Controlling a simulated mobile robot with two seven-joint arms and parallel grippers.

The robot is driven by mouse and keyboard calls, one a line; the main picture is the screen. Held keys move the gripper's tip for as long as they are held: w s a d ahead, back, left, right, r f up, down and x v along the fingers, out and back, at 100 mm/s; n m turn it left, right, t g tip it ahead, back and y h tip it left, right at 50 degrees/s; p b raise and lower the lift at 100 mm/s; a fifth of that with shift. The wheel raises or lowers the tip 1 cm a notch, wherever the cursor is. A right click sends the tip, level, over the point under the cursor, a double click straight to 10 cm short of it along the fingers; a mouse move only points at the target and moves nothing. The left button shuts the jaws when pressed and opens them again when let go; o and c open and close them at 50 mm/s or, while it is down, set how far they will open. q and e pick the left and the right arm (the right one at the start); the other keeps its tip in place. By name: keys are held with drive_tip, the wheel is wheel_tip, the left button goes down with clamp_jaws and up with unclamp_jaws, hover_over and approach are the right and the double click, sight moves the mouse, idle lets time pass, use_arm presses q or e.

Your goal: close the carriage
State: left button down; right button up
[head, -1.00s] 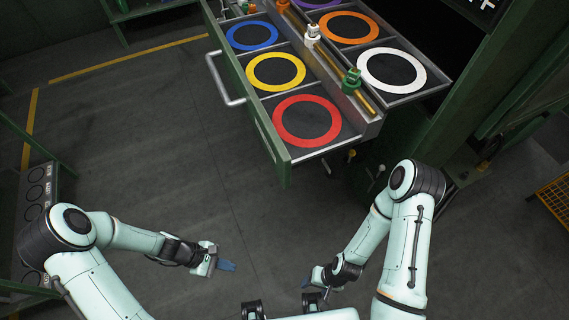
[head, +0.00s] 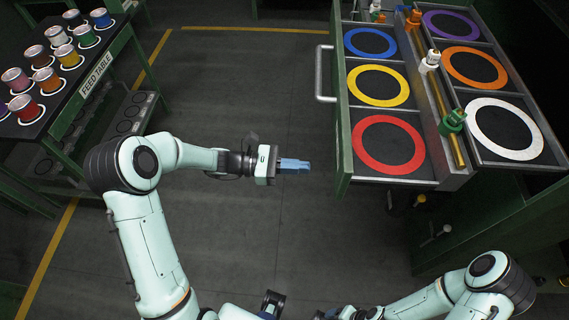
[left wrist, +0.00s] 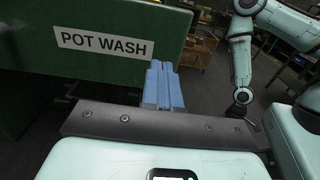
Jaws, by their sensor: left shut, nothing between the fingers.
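The carriage (head: 343,150) is a green-fronted, drawer-like unit pulled out at the right of the head view. It holds red, yellow, blue, white, orange and purple rings in compartments, and a grey handle (head: 319,75) is on its left front. My left gripper (head: 309,165) is shut and empty, pointing right at the carriage's front panel below the handle, seemingly a short gap away. In the left wrist view its blue fingers (left wrist: 163,85) lie before a green panel (left wrist: 60,75) marked POT WASH. My right gripper (head: 322,315) is at the bottom edge, mostly cut off.
A feed table (head: 98,78) with several coloured pots stands at the upper left. A middle rail (head: 430,110) on the carriage carries a brass rod and green and white fittings. The dark floor (head: 235,80) between table and carriage is clear.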

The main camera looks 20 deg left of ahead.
sight(339, 170)
use_arm(q)
drive_tip(key=x, duration=0.7)
drive_tip(key=shift+d, duration=0.15)
use_arm(e)
drive_tip(key=shift+w+r, duration=0.1)
drive_tip(key=shift+r, duration=0.2)
